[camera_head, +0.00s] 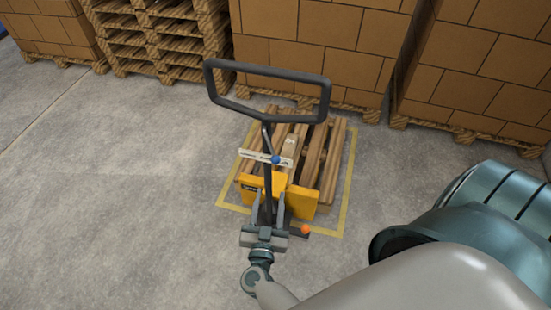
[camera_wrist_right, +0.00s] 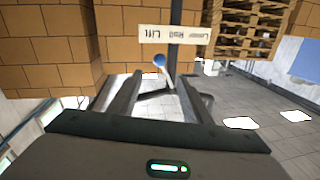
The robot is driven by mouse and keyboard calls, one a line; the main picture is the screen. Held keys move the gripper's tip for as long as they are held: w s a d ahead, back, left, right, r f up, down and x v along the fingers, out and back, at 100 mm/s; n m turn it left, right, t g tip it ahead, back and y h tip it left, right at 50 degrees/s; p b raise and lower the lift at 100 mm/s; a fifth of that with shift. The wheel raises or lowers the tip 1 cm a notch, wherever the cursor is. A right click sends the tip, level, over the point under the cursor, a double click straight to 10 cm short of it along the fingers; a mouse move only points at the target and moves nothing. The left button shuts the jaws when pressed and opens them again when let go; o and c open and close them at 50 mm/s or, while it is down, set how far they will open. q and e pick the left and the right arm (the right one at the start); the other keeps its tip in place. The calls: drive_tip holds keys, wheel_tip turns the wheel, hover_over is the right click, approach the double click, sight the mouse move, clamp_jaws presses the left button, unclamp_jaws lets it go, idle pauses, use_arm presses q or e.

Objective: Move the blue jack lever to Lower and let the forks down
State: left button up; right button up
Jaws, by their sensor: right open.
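The yellow pallet jack (camera_head: 303,200) has a black loop handle (camera_head: 215,85) on an upright shaft. A small blue lever knob (camera_head: 275,159) sits at the right part of a white label plate (camera_head: 250,155). In the right wrist view the plate (camera_wrist_right: 190,35) reads Lower, Hold, Lift upside down, and the knob (camera_wrist_right: 158,60) is at the Lift end. My right gripper (camera_head: 269,203) is open, on the near side of the lever and apart from it. Its two fingers (camera_wrist_right: 155,92) point towards the knob with nothing between them. The forks are hidden by the pallet. My left gripper is out of view.
A wooden pallet (camera_head: 335,150) lies behind the jack inside a yellow floor outline (camera_head: 347,205). Stacked boxes (camera_head: 320,45) on pallets and empty pallets (camera_head: 160,40) line the back. The grey floor at left is clear.

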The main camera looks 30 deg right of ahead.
sight(275, 163)
drive_tip(key=b+x, duration=0.3)
drive_tip(key=x, duration=1.1)
drive_tip(key=shift+f+b, duration=0.1)
drive_tip(key=shift+b, duration=0.3)
drive_tip(key=shift+x, duration=0.8)
clamp_jaws()
